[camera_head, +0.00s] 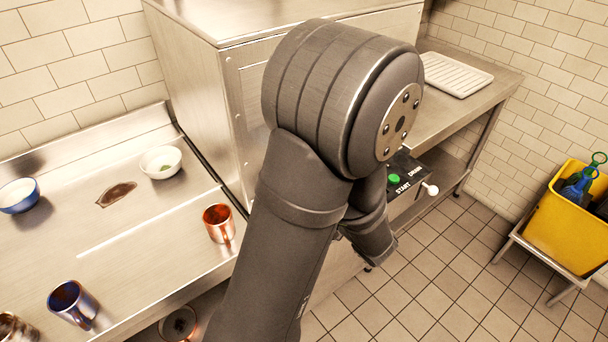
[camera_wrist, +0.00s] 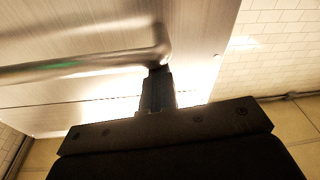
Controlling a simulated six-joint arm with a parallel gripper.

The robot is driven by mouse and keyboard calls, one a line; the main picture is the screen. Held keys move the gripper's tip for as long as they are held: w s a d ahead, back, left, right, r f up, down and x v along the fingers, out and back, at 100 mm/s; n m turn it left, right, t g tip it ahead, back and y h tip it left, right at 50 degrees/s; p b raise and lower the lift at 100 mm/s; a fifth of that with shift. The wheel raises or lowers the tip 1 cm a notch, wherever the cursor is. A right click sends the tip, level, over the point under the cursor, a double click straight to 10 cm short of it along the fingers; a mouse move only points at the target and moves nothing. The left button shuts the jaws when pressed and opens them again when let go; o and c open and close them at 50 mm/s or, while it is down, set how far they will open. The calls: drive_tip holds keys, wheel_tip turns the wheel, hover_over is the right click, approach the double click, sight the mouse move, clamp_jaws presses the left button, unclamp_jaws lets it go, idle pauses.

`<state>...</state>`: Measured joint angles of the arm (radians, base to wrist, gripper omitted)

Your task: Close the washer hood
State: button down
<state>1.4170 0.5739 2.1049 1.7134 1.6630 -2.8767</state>
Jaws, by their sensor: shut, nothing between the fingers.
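The washer hood (camera_head: 185,70) is a large brushed-steel box at the top middle of the head view. My arm covers much of its front, and I cannot tell there how far its lower edge is from the counter. In the wrist view a steel panel (camera_wrist: 100,25) fills the upper left, with a round bar handle (camera_wrist: 85,65) across it. My gripper (camera_wrist: 158,75) is shut and empty, its fingertips at the handle's right end, close below the bend. I cannot tell if they touch. My gripper is hidden behind my arm in the head view.
A control panel with a green START button (camera_head: 394,179) sits right of my arm. A white ribbed tray (camera_head: 455,74) lies right; a yellow bin (camera_head: 568,225) stands far right.

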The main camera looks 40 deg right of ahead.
drive_tip(key=shift+a+f, duration=0.1)
drive_tip(key=shift+f, duration=0.25)
wheel_tip(320, 180, up, 4)
drive_tip(key=s, duration=0.9)
drive_tip(key=shift+f, duration=0.4)
drive_tip(key=w+r, duration=0.1)
drive_tip(key=w, duration=0.8)
drive_tip(key=shift+f, duration=1.9)
